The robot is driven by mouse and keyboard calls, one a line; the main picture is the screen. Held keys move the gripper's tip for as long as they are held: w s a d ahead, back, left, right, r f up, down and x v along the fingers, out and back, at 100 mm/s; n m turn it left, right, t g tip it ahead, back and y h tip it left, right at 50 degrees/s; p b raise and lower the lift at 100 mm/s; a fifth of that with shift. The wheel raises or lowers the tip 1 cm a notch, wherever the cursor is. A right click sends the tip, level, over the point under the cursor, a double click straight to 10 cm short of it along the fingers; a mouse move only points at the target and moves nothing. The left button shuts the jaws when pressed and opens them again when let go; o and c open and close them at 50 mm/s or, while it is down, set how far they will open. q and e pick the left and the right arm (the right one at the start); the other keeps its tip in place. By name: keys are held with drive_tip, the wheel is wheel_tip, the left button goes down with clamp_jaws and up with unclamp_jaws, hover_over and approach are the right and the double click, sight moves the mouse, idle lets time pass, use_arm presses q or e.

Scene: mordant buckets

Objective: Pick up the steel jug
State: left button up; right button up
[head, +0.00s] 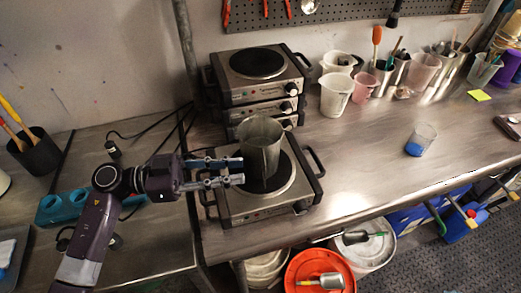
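The steel jug (260,148) stands upright on the hot plate of the front burner (307,186), its handle at the right of its rim. My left gripper (243,171) comes in from the left, low beside the jug. Its two fingers are spread apart, with a gap between them, and their tips reach the jug's left side. I cannot tell whether the tips touch the jug. My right gripper is not in view.
A stack of burners (233,90) stands just behind the jug. Plastic beakers (336,92) and tool pots line the back. A small cup with blue contents (420,139) stands at the right.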

use_arm(q)
drive_tip(key=p, duration=0.3)
hover_over(265, 188)
drive_tip(key=shift+w+f, duration=0.1)
drive_tip(key=shift+f, duration=0.15)
clamp_jaws()
idle(0.4)
drive_tip(key=shift+r, duration=0.15)
